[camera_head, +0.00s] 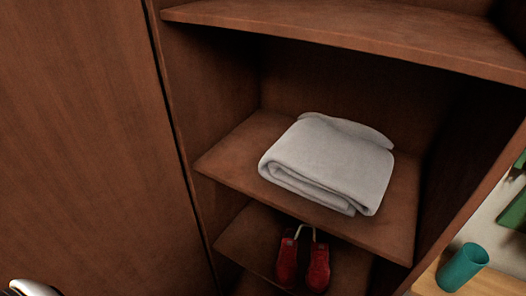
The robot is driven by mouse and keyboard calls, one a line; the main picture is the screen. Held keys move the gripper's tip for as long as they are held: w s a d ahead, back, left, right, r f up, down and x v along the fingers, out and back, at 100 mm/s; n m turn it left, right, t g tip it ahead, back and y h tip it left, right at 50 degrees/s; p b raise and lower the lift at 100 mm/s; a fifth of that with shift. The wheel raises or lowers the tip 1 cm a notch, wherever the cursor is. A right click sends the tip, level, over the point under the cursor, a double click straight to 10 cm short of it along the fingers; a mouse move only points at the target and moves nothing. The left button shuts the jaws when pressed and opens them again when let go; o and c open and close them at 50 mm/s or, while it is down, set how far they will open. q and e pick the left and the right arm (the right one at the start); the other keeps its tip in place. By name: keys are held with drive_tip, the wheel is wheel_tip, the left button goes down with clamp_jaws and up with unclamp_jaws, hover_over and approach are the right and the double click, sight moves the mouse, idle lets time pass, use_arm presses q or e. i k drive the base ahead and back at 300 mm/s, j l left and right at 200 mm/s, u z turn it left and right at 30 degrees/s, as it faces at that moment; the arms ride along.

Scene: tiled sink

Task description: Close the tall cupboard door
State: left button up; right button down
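The tall cupboard stands open in the head view, with its shelves (235,150) exposed. A large flat brown wood panel (85,150) fills the left side and looks like the cupboard door, swung open. A dark narrow gap runs along its right edge, where it meets the cupboard's left side. The panel's outer edges are out of the picture. A shiny pale curved piece (35,287) shows at the bottom left corner; I cannot tell whether it is a handle or part of my arm. Neither of my grippers can be made out.
A folded white towel (330,165) lies on the middle shelf. A pair of red shoes (303,262) sits on the shelf below. The upper shelf (360,30) looks empty. At the right, a teal cup (462,268) stands on a light wooden surface (490,284), beside green items (514,212).

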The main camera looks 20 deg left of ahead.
sight(95, 199)
drive_tip(key=u, duration=0.4)
drive_tip(key=k+j+u, duration=0.7)
drive_tip(key=k+j, duration=0.15)
drive_tip(key=j, duration=0.15)
